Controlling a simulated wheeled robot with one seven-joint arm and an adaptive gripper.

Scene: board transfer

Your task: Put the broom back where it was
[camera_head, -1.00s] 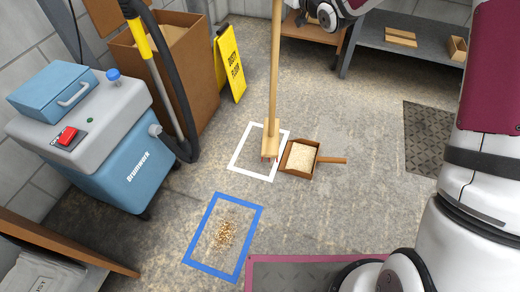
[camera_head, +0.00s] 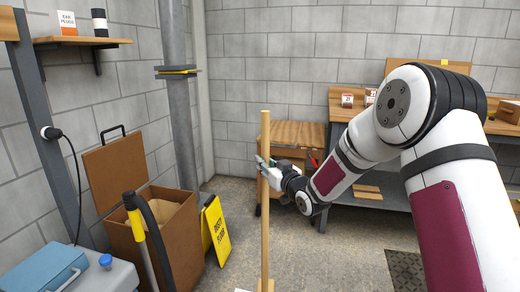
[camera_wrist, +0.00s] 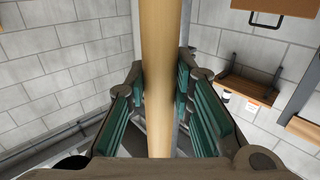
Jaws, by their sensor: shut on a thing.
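The broom (camera_head: 265,220) is a tall light-wood pole, standing about upright in the head view. Its lower end is cut off by the bottom edge of the picture. My gripper (camera_head: 262,166) is shut on the upper part of the broom's handle. In the wrist view the handle (camera_wrist: 158,60) runs top to bottom between the green-padded fingers of my gripper (camera_wrist: 158,100). A small corner of the white floor frame (camera_head: 243,290) shows at the bottom edge of the head view.
A yellow floor sign (camera_head: 216,230) and an open brown bin (camera_head: 122,228) stand left of the broom. The blue and grey machine (camera_head: 65,275) is at lower left. A wooden cabinet (camera_head: 300,134) and a workbench (camera_head: 370,189) are behind my arm. Grey floor shows right of the broom.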

